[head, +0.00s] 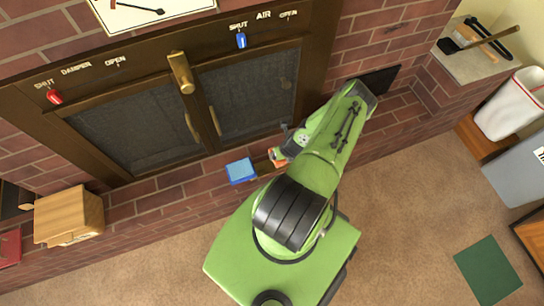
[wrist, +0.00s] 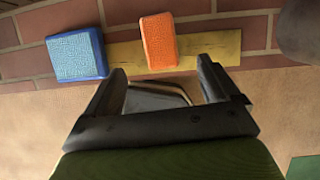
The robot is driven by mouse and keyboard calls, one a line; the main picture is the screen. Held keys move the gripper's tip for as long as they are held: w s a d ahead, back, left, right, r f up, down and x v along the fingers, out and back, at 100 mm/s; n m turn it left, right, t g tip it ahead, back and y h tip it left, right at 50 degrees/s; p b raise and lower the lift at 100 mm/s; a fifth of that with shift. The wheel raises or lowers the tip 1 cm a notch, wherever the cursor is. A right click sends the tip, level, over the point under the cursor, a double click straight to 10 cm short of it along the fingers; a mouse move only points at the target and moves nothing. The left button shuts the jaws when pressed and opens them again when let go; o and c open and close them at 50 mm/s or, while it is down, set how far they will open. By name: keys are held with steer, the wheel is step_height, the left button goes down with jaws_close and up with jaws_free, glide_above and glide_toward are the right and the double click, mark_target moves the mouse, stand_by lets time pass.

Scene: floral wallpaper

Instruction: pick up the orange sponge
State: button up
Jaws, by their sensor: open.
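The orange sponge (wrist: 159,41) lies on a flat yellowish strip (wrist: 215,46) on the brick ledge in the wrist view. In the head view only a small part of the orange sponge (head: 278,157) shows beside my gripper; my arm hides the rest. My gripper (wrist: 162,72) is open, with its two fingers apart and pointing towards the sponge. The sponge is just ahead of the fingertips, about midway between them, and nothing is held. In the head view my gripper (head: 283,144) is over the ledge by the fireplace, partly hidden by my arm.
A blue sponge (wrist: 77,55) lies left of the orange one; it also shows in the head view (head: 240,170). Fireplace doors (head: 245,98) stand behind the ledge. A wooden box (head: 68,215) is at the left. A white bin (head: 510,105) and green mat (head: 487,270) are at the right.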

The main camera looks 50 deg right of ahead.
steer(key=b+x, duration=0.5)
steer(key=x, duration=0.6)
steer(key=shift+f, duration=0.25)
steer(key=shift+r, duration=0.15)
steer(key=c, duration=1.1)
steer(key=shift+o, duration=0.2)
step_height(320, 180, up, 10)
steer(key=p, duration=0.4)
steer(key=shift+p, duration=0.35)
